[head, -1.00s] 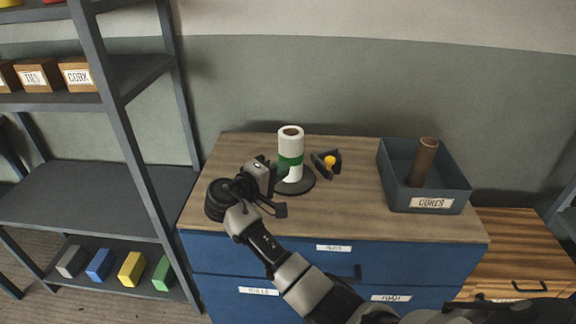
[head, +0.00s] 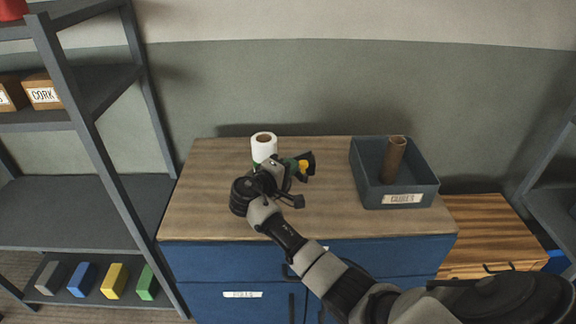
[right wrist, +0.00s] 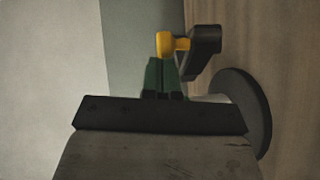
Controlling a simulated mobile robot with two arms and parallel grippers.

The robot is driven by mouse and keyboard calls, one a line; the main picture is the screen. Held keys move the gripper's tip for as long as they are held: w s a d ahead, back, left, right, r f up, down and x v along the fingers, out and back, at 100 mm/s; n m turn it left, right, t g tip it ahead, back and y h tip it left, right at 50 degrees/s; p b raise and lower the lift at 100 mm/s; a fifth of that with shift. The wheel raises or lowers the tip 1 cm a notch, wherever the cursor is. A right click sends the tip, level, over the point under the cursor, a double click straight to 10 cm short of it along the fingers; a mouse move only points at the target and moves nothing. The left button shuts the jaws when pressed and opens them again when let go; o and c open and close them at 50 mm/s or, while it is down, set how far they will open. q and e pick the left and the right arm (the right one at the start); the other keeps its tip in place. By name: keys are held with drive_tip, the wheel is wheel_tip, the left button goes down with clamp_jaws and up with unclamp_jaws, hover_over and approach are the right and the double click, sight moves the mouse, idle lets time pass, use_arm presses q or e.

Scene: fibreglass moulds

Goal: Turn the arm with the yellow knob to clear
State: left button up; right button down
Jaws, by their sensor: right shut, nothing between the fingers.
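The yellow knob (head: 303,167) sits on a dark arm (head: 310,160) on the cabinet top, right of a white roll (head: 264,144). The knob (right wrist: 165,44) and the dark arm (right wrist: 206,46) show clearly in the right wrist view. My right gripper (head: 291,164) is shut and empty, its green fingers pointing at the knob. In the wrist view the fingertips (right wrist: 160,62) are right by the knob; I cannot tell if they touch it. The roll's lower part is hidden behind my gripper in the head view. My left gripper is not in view.
A grey bin (head: 408,194) holding a brown tube (head: 394,159) stands on the right of the wooden cabinet top (head: 205,190). A dark round base (right wrist: 246,112) shows in the wrist view. A shelf rack (head: 90,142) stands left. The cabinet top's front left is clear.

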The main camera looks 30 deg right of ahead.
drive_tip(key=s+d+n+t+y+p, duration=0.1)
drive_tip(key=s+d+t, duration=0.1)
drive_tip(key=s+d+n+t+y+p, duration=0.1)
drive_tip(key=s+d+n+t+p, duration=0.1)
drive_tip(key=t, duration=0.1)
drive_tip(key=shift+d+n+y, duration=0.1)
drive_tip(key=shift+n+y, duration=0.2)
